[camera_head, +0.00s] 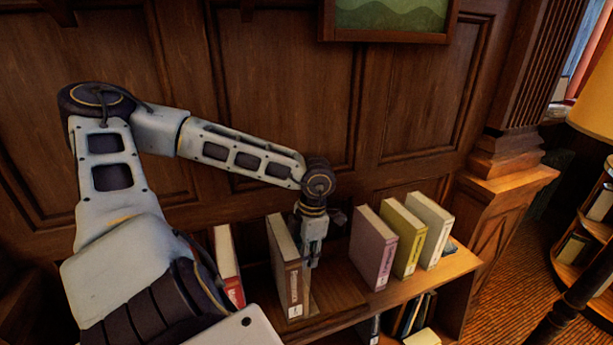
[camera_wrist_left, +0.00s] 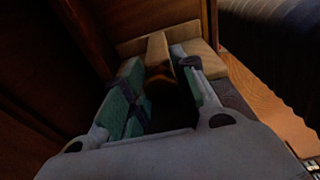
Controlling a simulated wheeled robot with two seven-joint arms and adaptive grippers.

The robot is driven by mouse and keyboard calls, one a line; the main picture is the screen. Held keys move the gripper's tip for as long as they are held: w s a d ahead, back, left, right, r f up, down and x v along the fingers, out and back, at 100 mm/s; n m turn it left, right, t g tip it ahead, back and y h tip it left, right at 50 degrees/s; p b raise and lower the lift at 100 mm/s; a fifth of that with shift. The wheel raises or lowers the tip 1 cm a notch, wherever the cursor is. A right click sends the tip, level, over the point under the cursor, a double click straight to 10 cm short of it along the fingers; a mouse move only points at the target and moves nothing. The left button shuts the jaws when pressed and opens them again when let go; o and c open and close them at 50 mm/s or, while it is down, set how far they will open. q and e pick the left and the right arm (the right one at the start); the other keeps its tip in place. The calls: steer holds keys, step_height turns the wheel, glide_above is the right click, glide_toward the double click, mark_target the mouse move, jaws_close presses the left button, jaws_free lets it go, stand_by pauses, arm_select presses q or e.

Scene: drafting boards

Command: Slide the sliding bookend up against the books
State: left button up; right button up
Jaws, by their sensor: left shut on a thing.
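My left gripper (camera_head: 311,258) reaches down over the shelf board, just right of the brown book (camera_head: 292,285). It is shut on an upright wooden piece, which looks like the sliding bookend (camera_head: 307,286); the gripper hides part of it. In the left wrist view a wooden upright (camera_wrist_left: 157,48) shows between the green-padded fingers (camera_wrist_left: 158,95), with its lower part in shadow. The brown book stands close beside the bookend; I cannot tell whether they touch. A red-spined book (camera_head: 233,285) stands farther left. My right gripper is in neither view.
A pink book (camera_head: 370,248), a yellow book (camera_head: 408,243) and a cream book (camera_head: 434,232) lean on the shelf to the right. Bare shelf (camera_head: 340,285) lies between them and my gripper. Wood panelling (camera_head: 290,90) rises behind. More books stand below.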

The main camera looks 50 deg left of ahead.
arm_select(q)
steer(key=shift+s+f, duration=0.2)
steer(key=shift+s, duration=0.55)
steer(key=shift+s+a, duration=0.15)
steer(key=shift+s, duration=0.4)
steer(key=s, duration=0.3)
steer(key=shift+s+a+p, duration=0.1)
steer(key=shift+a+p, duration=0.25)
steer(key=shift+a, duration=0.05)
steer(key=o, duration=1.1)
steer(key=shift+a, duration=0.1)
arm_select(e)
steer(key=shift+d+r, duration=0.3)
arm_select(q)
steer(key=shift+a, duration=0.1)
